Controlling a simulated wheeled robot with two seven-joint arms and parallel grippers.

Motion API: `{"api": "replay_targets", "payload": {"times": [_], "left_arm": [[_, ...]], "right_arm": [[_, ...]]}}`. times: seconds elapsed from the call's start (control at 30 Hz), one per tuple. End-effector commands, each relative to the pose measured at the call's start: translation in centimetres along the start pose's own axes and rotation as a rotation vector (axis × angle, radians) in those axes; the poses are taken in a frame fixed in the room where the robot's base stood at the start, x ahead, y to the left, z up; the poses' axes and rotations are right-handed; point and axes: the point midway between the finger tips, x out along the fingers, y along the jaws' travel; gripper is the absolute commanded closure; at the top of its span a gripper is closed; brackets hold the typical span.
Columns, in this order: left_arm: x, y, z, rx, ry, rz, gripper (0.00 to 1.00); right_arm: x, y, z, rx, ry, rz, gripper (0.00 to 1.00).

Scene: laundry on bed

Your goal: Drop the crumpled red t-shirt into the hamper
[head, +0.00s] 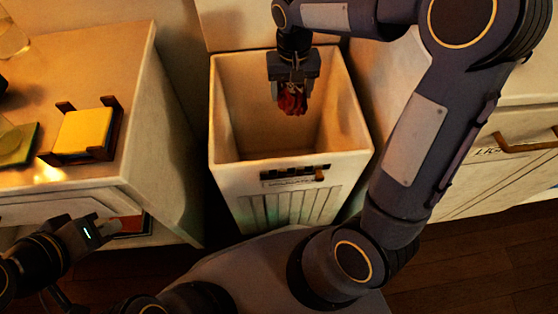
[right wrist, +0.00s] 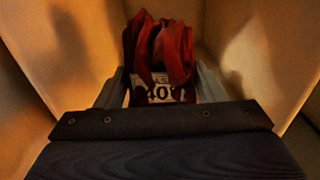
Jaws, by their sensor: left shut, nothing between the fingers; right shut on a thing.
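The crumpled red t-shirt (head: 292,101) hangs from my right gripper (head: 292,84), inside the mouth of the white hamper (head: 221,125). In the right wrist view the red t-shirt (right wrist: 160,52) is bunched between the fingers of my right gripper (right wrist: 158,92), with the hamper's pale walls (right wrist: 55,50) around it. A white printed patch with dark characters shows at its lower part. The hamper's lid stands open at the back. My left gripper (head: 108,228) is at the lower left, shut and empty, in front of the cabinet and away from the hamper.
A cabinet (head: 150,110) stands left of the hamper, with a yellow stack in a dark holder (head: 84,131) and a green item (head: 17,143) on top. A white drawer unit (head: 490,165) stands at the right. Dark wooden floor (head: 450,255) shows at the lower right.

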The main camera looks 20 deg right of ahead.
Motion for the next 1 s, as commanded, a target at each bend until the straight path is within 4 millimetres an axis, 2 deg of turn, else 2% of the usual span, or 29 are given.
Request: {"api": "replay_targets", "payload": {"times": [0.17,0.2,0.4,0.63,0.73,1.0], "left_arm": [[-0.1,0.0,0.0,0.000,0.000,0.000,1.00],[-0.1,0.0,0.0,0.000,0.000,0.000,1.00],[-0.1,0.0,0.0,0.000,0.000,0.000,1.00],[-0.1,0.0,0.0,0.000,0.000,0.000,1.00],[-0.4,0.2,-0.2,0.000,0.000,0.000,1.00],[-2.3,1.0,-1.1,0.000,0.000,0.000,1.00]], "right_arm": [[-0.1,0.0,0.0,0.000,0.000,0.000,0.61],[-0.1,0.0,0.0,0.000,0.000,0.000,0.35],[-0.1,0.0,0.0,0.000,0.000,0.000,0.11],[-0.1,0.0,0.0,0.000,0.000,0.000,0.11],[-0.7,0.0,0.0,0.000,0.001,0.000,0.11],[-5.4,-0.1,0.0,-0.001,0.003,-0.002,0.11]]}}
